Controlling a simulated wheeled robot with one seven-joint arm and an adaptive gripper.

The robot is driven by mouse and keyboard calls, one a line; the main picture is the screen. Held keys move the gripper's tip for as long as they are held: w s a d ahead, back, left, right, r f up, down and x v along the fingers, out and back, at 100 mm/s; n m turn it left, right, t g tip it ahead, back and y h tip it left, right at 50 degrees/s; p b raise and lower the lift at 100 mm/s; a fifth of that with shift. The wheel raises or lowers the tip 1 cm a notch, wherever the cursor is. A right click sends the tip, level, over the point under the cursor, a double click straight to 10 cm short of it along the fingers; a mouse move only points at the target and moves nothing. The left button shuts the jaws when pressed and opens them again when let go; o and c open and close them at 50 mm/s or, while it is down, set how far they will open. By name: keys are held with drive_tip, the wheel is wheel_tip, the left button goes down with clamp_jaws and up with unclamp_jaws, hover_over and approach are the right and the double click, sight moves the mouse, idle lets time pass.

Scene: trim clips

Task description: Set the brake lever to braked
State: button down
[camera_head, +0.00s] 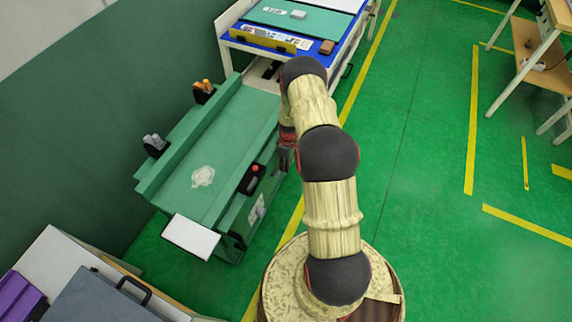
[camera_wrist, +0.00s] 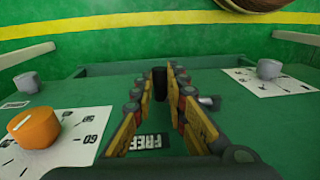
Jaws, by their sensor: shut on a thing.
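The brake lever (camera_wrist: 160,84) is a dark upright handle in the middle of the wrist view, between the fingertips of my gripper (camera_wrist: 160,75). The fingers are shut on it. A label reading FREE (camera_wrist: 151,142) lies on the green panel (camera_wrist: 95,92) below the fingers, on the near side of the lever. No label for braked can be made out. In the head view my gripper (camera_head: 286,155) is at the right side of the green bench, partly behind my arm, and the lever cannot be made out there.
An orange knob (camera_wrist: 35,128) on a marked white plate sits left of the fingers; grey knobs stand at far left (camera_wrist: 27,82) and right (camera_wrist: 269,69). The green bench (camera_head: 190,150) carries a black box with a red button (camera_head: 252,178).

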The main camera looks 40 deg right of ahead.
drive_tip(key=shift+d, duration=0.1)
drive_tip(key=c, duration=1.8)
unclamp_jaws()
drive_tip(key=shift+o, duration=0.2)
wheel_tip(320, 180, up, 12)
drive_tip(key=shift+w+d, duration=0.15)
drive_tip(key=shift+d, duration=0.3)
